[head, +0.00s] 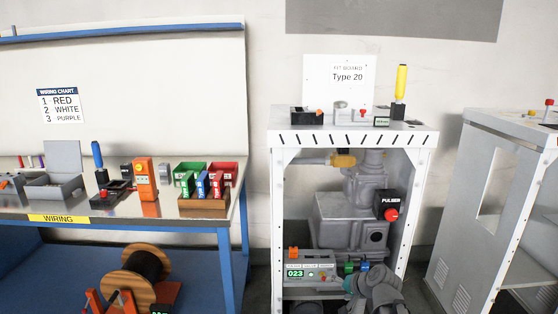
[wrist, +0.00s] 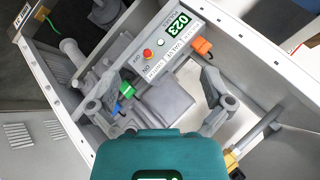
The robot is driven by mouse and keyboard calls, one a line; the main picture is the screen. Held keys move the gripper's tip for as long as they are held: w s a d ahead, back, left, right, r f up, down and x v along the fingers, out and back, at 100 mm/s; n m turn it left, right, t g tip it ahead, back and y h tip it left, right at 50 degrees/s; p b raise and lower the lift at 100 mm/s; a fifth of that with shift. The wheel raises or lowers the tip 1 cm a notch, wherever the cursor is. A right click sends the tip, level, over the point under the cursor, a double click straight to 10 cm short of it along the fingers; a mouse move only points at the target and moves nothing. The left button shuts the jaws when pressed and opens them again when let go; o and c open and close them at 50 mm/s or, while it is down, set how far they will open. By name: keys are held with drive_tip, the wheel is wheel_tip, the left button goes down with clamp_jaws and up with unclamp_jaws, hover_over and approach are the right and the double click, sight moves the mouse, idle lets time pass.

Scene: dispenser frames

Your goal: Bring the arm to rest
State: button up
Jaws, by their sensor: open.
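My gripper (wrist: 161,76) is open in the wrist view, its two grey fingers spread with nothing between them. Its teal body fills the bottom centre. Behind the fingers is a grey control box (wrist: 165,42) with a green "023" display, a red button and a white button. In the head view my arm and gripper (head: 372,290) are low at the front of the white dispenser frame (head: 277,215), right of the control box (head: 312,270). The fingertips are not clear there. I cannot tell how far the fingers are from the box.
Grey machinery (head: 350,215) and a black pulser with a red knob (head: 391,205) are inside the frame. The frame's top holds small parts and a yellow-handled tool (head: 400,83). A wiring bench (head: 130,215) stands left, a grey cabinet (head: 470,190) right.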

drive_tip(key=s+f+n+g+h, duration=0.3)
drive_tip(key=s+g, duration=0.1)
drive_tip(key=s, duration=0.3)
drive_tip(key=s+f+n+g+h, duration=0.2)
drive_tip(key=s+g+h, duration=0.15)
drive_tip(key=s, duration=0.25)
wheel_tip(320, 180, up, 24)
drive_tip(key=p, duration=2.4)
drive_tip(key=shift+a+f, duration=0.25)
drive_tip(key=shift+a, duration=0.15)
drive_tip(key=shift+w+y, duration=0.1)
drive_tip(key=shift+y, duration=0.15)
